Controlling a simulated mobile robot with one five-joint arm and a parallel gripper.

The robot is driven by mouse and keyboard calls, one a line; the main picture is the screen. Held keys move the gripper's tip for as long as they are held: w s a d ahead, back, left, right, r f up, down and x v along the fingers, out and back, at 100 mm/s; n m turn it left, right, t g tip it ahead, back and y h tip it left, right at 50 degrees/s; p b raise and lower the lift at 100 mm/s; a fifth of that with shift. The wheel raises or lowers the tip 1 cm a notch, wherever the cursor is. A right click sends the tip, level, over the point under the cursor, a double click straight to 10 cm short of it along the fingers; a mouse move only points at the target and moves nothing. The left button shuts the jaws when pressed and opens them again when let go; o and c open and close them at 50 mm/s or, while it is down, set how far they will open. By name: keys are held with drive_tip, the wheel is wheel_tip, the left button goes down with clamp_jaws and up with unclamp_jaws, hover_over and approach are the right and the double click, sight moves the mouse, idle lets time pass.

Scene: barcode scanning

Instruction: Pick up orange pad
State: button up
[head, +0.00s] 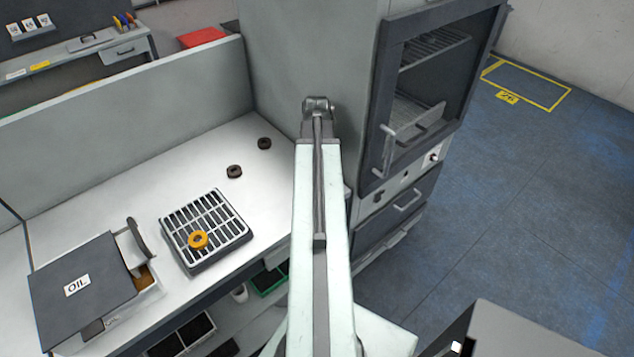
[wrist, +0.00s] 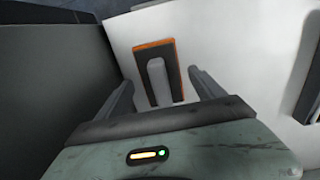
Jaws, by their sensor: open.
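The orange pad (wrist: 154,50) shows in the wrist view as a dark rectangular plate with an orange edge and a grey upright handle (wrist: 157,78). It rests on a white surface. My gripper (wrist: 160,80) is open, with one finger on each side of the handle in the picture. I see no contact between the fingers and the handle. How far the fingertips are above the pad is hard to tell. In the head view neither the pad nor my gripper's fingers can be seen; my arm covers the middle.
The white counter (head: 110,210) holds a slotted rack (head: 226,208) with an orange ring (head: 198,240), two dark rings (head: 234,171) and a box marked OIL (head: 80,285). A grey oven cabinet (head: 400,180) stands beside my arm. Blue floor (head: 520,200) is free at right.

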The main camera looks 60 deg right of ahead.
drive_tip(key=c, duration=1.5)
drive_tip(key=shift+r+p, duration=0.45)
drive_tip(key=shift+r, duration=0.05)
wheel_tip(320, 180, up, 3)
drive_tip(key=p, duration=0.3)
drive_tip(key=shift+r, duration=0.1)
drive_tip(key=w+a+p, duration=0.1)
drive_tip(key=w+a, duration=0.9)
drive_tip(key=a, duration=0.2)
drive_tip(key=shift+w+a+r, duration=0.15)
drive_tip(key=shift+r, duration=0.3)
